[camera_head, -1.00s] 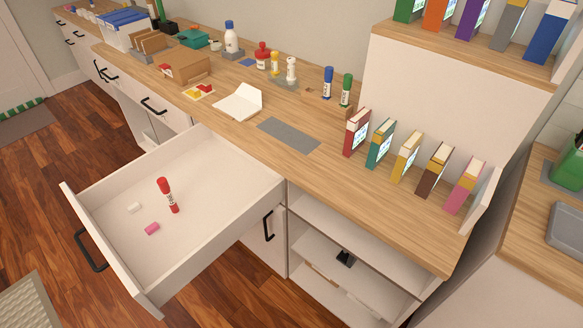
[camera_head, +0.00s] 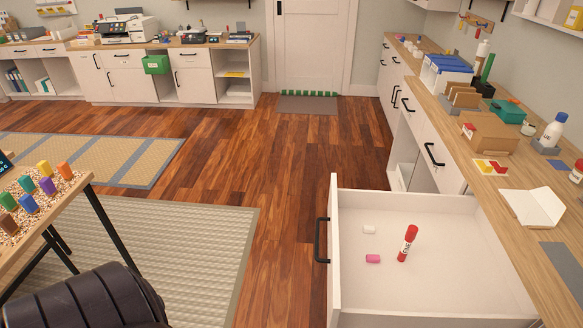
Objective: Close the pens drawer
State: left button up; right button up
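The pens drawer (camera_head: 452,228) is pulled out from the long counter on the right, with its black handle (camera_head: 322,240) on the front panel facing left. A white eraser (camera_head: 369,230) and a pink eraser (camera_head: 373,258) lie near the front panel. Neither of my grippers shows in the head view.
The wooden counter (camera_head: 462,120) carries an open notebook (camera_head: 532,206), a cardboard box (camera_head: 490,132) and bottles. A table with colored blocks (camera_head: 45,205) and a dark rounded object (camera_head: 88,300) stand at left. The wooden floor (camera_head: 285,180) left of the drawer is clear.

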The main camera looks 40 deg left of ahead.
aim_at(457, 272)
jog(key=j+u, duration=0.35)
jog(key=i+j+u, duration=0.1)
jog(key=u, duration=0.25)
jog(key=i+j+z, duration=0.1)
jog(key=i+j, duration=0.1)
jog(key=j, duration=0.1)
